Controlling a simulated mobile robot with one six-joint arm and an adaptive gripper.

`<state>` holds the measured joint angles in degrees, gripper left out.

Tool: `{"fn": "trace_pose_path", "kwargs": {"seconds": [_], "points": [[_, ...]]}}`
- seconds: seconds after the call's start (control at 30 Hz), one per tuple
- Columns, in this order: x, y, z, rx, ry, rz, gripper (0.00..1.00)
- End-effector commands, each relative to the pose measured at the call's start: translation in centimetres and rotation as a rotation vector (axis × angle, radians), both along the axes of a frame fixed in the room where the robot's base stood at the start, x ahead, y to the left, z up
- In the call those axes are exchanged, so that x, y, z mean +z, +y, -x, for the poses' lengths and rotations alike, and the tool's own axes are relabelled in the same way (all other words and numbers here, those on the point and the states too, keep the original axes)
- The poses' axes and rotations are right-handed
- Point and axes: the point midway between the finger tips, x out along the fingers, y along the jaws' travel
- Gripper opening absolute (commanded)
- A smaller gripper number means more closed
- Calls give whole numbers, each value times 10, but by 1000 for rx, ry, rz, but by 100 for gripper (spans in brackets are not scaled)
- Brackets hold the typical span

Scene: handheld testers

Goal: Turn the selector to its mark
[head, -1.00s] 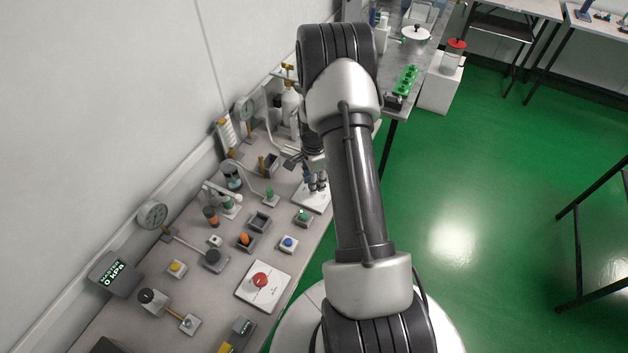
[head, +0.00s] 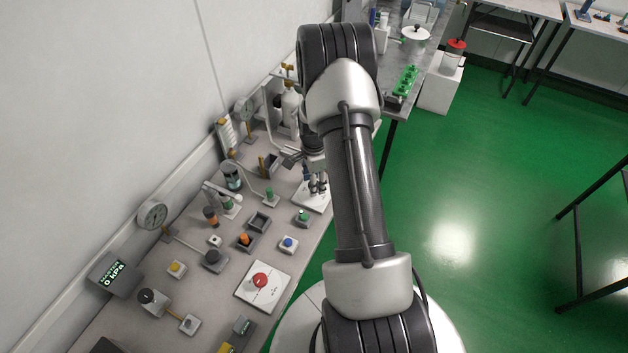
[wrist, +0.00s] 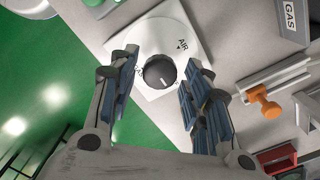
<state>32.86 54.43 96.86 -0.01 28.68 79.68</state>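The selector is a round black knob (wrist: 160,70) with a short white line on its face. It sits on a white plate (wrist: 160,32) printed "AIR" with a small dark triangle beside the word. The line does not appear to point at that triangle. My gripper (wrist: 162,62) is open, with one finger on each side of the knob and a visible gap on both sides. In the head view my gripper (head: 317,182) is low over the white plate (head: 309,200), and the knob is hard to make out there.
In the wrist view a grey block marked "GAS" (wrist: 287,20) and an orange-handled valve (wrist: 265,104) lie to the right. In the head view a plate with a red knob (head: 252,298) and several small devices fill the bench. Green floor (head: 480,200) is open to the right.

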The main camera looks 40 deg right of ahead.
Motion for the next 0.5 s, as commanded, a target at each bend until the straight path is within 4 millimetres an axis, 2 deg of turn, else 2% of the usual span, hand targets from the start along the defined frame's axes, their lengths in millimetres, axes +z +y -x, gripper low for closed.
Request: {"fn": "trace_pose_path", "kwargs": {"seconds": [0.37,0.5], "points": [[1,0,0,0,0,0,51],[14,0,-1,0,-3,1,51]]}}
